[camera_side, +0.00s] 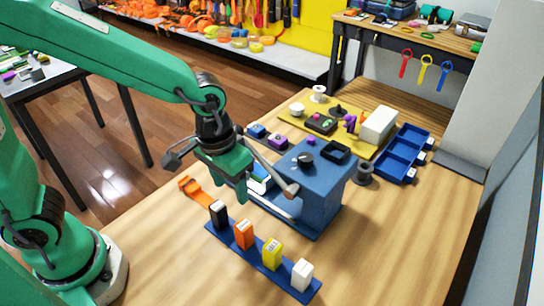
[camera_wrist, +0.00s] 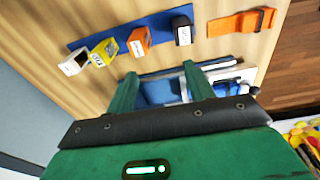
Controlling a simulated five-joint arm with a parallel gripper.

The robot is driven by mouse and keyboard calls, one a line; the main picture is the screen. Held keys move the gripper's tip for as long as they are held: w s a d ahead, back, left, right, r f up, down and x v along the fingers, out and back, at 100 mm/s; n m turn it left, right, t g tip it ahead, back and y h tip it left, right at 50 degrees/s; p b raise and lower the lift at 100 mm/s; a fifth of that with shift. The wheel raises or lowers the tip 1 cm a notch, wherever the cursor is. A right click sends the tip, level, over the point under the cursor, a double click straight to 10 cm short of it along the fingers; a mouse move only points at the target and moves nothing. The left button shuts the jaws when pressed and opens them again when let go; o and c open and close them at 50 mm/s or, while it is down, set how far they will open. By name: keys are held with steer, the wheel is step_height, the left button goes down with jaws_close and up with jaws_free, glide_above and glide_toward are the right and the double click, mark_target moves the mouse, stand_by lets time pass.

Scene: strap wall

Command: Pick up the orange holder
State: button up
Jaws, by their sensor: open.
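An orange block-shaped holder (camera_side: 243,235) stands upright on a blue strip (camera_side: 222,238), between a black one (camera_side: 218,213) and a yellow one (camera_side: 272,252); a white one (camera_side: 302,275) stands at the end. The orange holder also shows in the wrist view (camera_wrist: 138,42). A separate flat orange piece (camera_side: 195,191) lies on the table beyond the black end, and at the upper right of the wrist view (camera_wrist: 240,22). My gripper (camera_side: 238,183) hangs above the table, behind the row and apart from it. Its green fingers (camera_wrist: 161,84) are spread and empty.
A blue box-like fixture (camera_side: 325,195) with a grey lever stands right beside my gripper. Behind it are a yellow board (camera_side: 330,135) with small parts and a blue compartment tray (camera_side: 405,152). The table front right of the row is clear.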

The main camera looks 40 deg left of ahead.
mark_target(245, 223)
steer(key=shift+g, duration=0.4)
steer(key=d+f, duration=0.3)
steer(key=f, duration=0.1)
steer(key=shift+s+d, duration=0.25)
steer(key=shift+d, duration=0.15)
steer(key=shift+f, duration=1.3)
steer(key=shift+f, duration=2.6)
steer(key=c, duration=1.1)
steer(key=shift+r, duration=0.15)
